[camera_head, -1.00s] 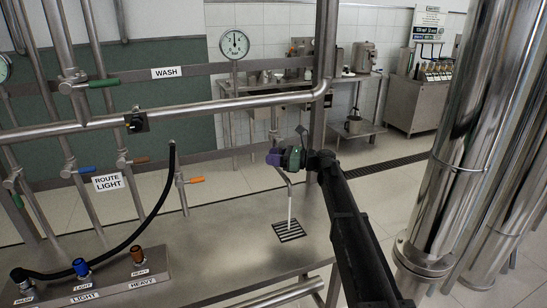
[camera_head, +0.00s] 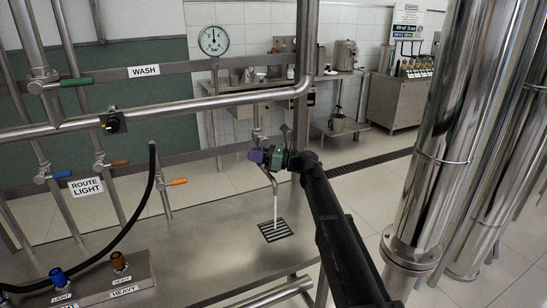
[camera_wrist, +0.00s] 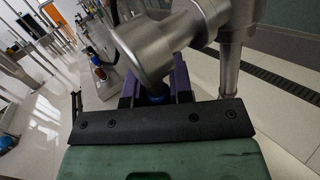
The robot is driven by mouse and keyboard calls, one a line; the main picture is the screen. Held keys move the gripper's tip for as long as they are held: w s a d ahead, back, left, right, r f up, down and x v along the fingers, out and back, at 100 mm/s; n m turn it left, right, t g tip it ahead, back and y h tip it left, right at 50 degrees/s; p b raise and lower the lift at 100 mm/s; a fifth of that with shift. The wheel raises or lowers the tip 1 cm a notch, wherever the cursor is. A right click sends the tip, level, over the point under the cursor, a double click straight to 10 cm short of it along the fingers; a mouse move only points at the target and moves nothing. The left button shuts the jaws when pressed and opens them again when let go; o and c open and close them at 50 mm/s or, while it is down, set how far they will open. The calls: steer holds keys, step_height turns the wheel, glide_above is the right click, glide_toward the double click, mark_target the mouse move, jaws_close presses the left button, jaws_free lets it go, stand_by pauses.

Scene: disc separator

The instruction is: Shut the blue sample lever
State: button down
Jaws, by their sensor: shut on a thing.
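My gripper (camera_head: 258,156), with purple fingers and a green body, is at the sample tap above the steel bench. In the wrist view, its purple fingers (camera_wrist: 157,90) are shut on the blue sample lever (camera_wrist: 154,98), of which only a small blue part shows below a large steel tap body (camera_wrist: 155,50). In the head view my gripper hides the lever. The thin bent spout (camera_head: 269,175) hangs below my gripper. A white stream (camera_head: 275,208) falls from it into a dark drain grate (camera_head: 276,231) in the bench.
An orange-handled valve (camera_head: 179,182) stands left of my gripper. A blue-handled valve (camera_head: 62,175) is beside the ROUTE LIGHT sign (camera_head: 86,187). A horizontal steel pipe (camera_head: 215,103) runs behind and above. Large steel columns (camera_head: 440,150) stand to the right.

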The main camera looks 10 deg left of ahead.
steer(key=c, duration=1)
jaws_free()
steer(key=d, duration=0.7)
steer(key=d+f+b, duration=0.1)
steer(key=d, duration=0.2)
steer(key=shift+s+d, duration=0.2)
steer(key=shift+d, duration=0.15)
